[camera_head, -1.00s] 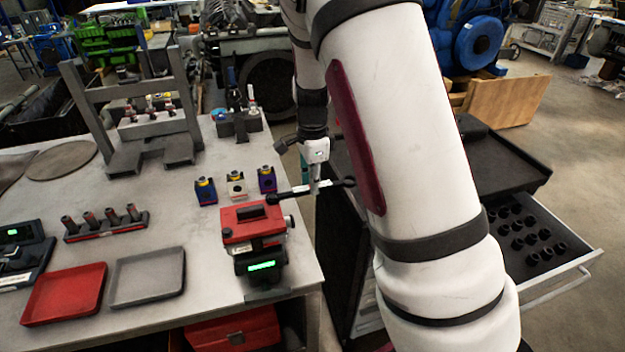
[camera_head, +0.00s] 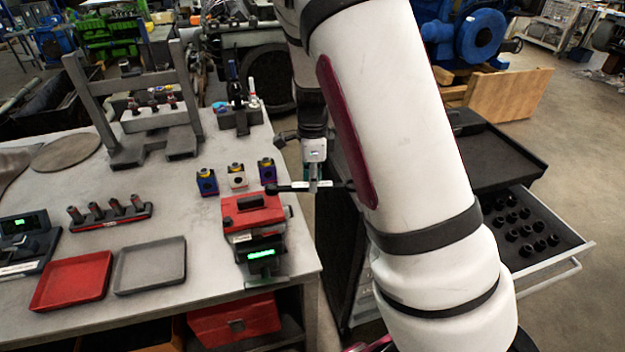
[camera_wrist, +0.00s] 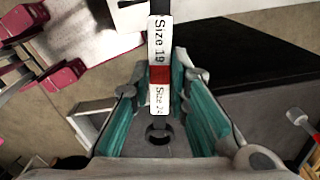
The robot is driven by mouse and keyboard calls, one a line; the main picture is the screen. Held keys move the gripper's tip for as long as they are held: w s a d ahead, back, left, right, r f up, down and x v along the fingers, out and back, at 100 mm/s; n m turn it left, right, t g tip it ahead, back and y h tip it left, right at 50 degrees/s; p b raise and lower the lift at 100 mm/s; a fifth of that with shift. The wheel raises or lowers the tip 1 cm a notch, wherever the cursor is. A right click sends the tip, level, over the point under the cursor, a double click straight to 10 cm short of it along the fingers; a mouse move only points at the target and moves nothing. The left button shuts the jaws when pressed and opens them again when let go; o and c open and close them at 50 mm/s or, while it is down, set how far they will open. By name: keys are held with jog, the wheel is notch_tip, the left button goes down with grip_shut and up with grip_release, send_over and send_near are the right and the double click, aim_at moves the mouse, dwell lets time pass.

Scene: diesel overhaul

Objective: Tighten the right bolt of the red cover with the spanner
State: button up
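The spanner (camera_head: 312,186) is held level in my gripper (camera_head: 315,180). It has dark ends and white labels. In the wrist view the spanner (camera_wrist: 160,60) runs between the teal finger pads, its labels reading "Size 19" and a second size, with a red band between them. A red-topped unit (camera_head: 250,217) with a black handle-like part and a green display stands at the table's right edge. The spanner's left end is above its back right corner; I cannot tell whether they touch. No right bolt can be made out on the red cover.
Three small blocks, blue (camera_head: 206,183), white (camera_head: 237,177) and purple (camera_head: 267,172), stand behind the unit. A red tray (camera_head: 70,282) and grey tray (camera_head: 150,265) lie to the left, with a socket rack (camera_head: 110,215) behind. An open drawer (camera_head: 560,262) of sockets is at right.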

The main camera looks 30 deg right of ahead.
grip_shut()
jog(key=shift+r, duration=1.75)
jog(key=shift+r, duration=0.1)
notch_tip(320, 180, up, 6)
jog(key=shift+f, duration=0.1)
